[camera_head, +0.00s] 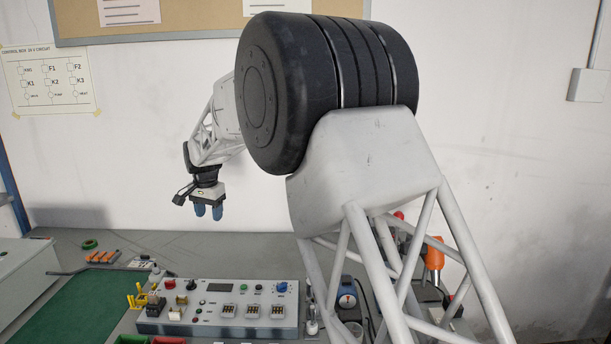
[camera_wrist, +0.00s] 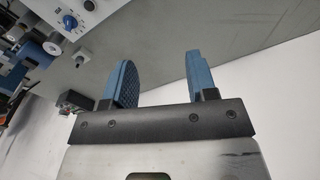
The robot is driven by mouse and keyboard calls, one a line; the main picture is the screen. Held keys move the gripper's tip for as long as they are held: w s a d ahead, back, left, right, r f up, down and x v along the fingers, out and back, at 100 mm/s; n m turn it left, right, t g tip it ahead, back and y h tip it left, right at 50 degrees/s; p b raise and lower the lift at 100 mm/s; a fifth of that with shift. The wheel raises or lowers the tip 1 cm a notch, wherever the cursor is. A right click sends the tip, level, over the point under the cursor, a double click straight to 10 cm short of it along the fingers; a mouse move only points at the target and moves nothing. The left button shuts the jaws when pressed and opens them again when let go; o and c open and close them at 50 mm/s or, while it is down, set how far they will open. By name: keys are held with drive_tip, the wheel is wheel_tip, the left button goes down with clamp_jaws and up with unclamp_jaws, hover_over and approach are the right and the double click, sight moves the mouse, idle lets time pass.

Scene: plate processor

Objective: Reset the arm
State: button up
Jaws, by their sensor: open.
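My gripper (camera_head: 208,211) hangs above the back of the workbench in the head view, with its blue fingers pointing down. In the wrist view the two blue fingers of my gripper (camera_wrist: 158,80) stand apart with nothing between them. My arm's large black joint and white links fill the middle and right of the head view and hide part of the bench behind them.
A control panel (camera_head: 215,318) with buttons and knobs stands on the grey bench (camera_head: 190,254) below my gripper. A green mat (camera_head: 75,312) lies at the left. An orange tool (camera_head: 433,258) stands at the right behind my arm. The bench directly under my gripper looks clear.

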drive_tip(key=s+d+r+n, duration=0.1)
drive_tip(key=s+d+r, duration=0.3)
drive_tip(key=s+d, duration=0.45)
drive_tip(key=s+d+r+t, duration=0.1)
drive_tip(key=s+d+r, duration=0.35)
drive_tip(key=d, duration=0.75)
drive_tip(key=s+d+r+n, duration=0.1)
drive_tip(key=s+d+r, duration=0.1)
drive_tip(key=s+d, duration=0.75)
drive_tip(key=s+d+f, duration=0.2)
drive_tip(key=s+d, duration=0.3)
drive_tip(key=s, duration=0.4)
drive_tip(key=s+d+f+n, duration=0.1)
drive_tip(key=s+d+f, duration=0.2)
drive_tip(key=s+d, duration=0.3)
drive_tip(key=s+d+f+t, duration=0.1)
drive_tip(key=s+d+f, duration=0.2)
drive_tip(key=s, duration=1)
drive_tip(key=d, duration=0.3)
drive_tip(key=shift+s+d, duration=0.15)
drive_tip(key=shift+s, duration=0.2)
